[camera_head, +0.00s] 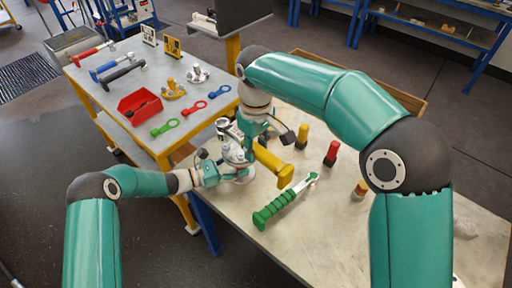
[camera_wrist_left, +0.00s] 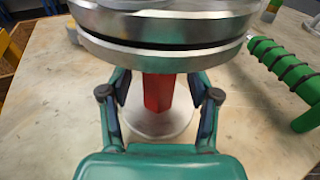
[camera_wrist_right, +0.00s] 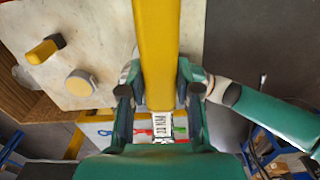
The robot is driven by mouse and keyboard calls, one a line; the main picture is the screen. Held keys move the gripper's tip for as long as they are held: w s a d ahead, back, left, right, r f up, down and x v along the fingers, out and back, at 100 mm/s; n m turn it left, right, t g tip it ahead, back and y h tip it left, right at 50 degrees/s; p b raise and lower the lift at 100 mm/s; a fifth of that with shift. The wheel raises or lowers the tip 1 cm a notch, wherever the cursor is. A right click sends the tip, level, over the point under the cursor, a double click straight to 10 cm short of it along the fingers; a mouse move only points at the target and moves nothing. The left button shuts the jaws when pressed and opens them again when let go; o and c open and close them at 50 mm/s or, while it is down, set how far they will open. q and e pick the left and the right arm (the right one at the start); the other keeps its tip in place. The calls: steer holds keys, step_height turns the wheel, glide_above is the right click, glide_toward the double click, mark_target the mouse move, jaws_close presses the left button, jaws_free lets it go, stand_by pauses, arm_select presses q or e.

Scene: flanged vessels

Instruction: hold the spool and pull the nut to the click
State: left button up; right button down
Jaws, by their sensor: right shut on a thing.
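The spool (camera_head: 235,152) stands on the table in the head view, partly hidden by my arms. In the left wrist view its thick steel flanges (camera_wrist_left: 165,25) fill the top, above a red neck (camera_wrist_left: 158,92) on a round base. My left gripper (camera_wrist_left: 160,85) has a finger on each side of the neck with gaps showing; its tips are partly hidden under the flange. My right gripper (camera_wrist_right: 160,95) is shut on the yellow wrench handle (camera_wrist_right: 156,45), which also shows in the head view (camera_head: 274,165). The nut and the wrench's far end are hidden.
A green-handled wrench (camera_head: 285,201) lies on the table in front of the spool. A yellow post (camera_head: 302,136) and a red post (camera_head: 331,153) stand to its right. A side table (camera_head: 140,82) at the left holds a red bin (camera_head: 139,105) and several tools.

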arm_select(q)
steer(key=v, duration=1)
steer(key=shift+a, duration=0.45)
steer(key=shift+s+a, duration=0.25)
steer(key=shift+a, duration=0.2)
steer(key=shift+s, duration=0.1)
